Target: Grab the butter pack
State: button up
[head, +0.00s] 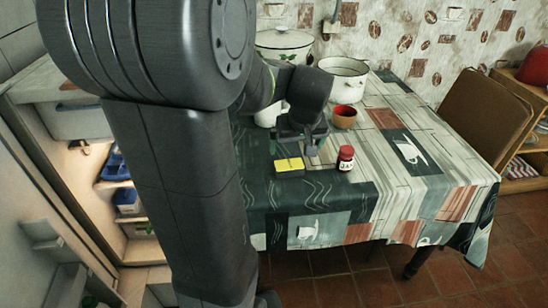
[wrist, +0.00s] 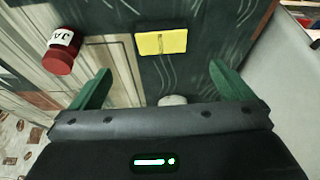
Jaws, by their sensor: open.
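The butter pack (head: 289,164) is a small yellow-topped block lying on the dark part of the tablecloth, near the table's left front. In the wrist view the butter pack (wrist: 161,43) lies ahead of the fingers, roughly in line with the gap between them. My gripper (wrist: 162,82) is open, with two green fingers and nothing held between them. In the head view my gripper (head: 312,147) is above the table, just behind and to the right of the pack, apart from it. Part of my arm hides the table's left side.
A red jar (head: 346,158) with a white label stands right of the pack; it is also in the wrist view (wrist: 60,52). The table's right side (head: 440,165) is clear.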

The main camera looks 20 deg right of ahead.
aim_at(290, 165)
jog(key=b+x, duration=0.1)
jog(key=x, duration=0.6)
jog(key=shift+s, duration=0.15)
jog(key=shift+b+x, duration=0.35)
jog(key=shift+x, duration=2.35)
jog(key=shift+a, duration=0.1)
jog(key=c, duration=1.1)
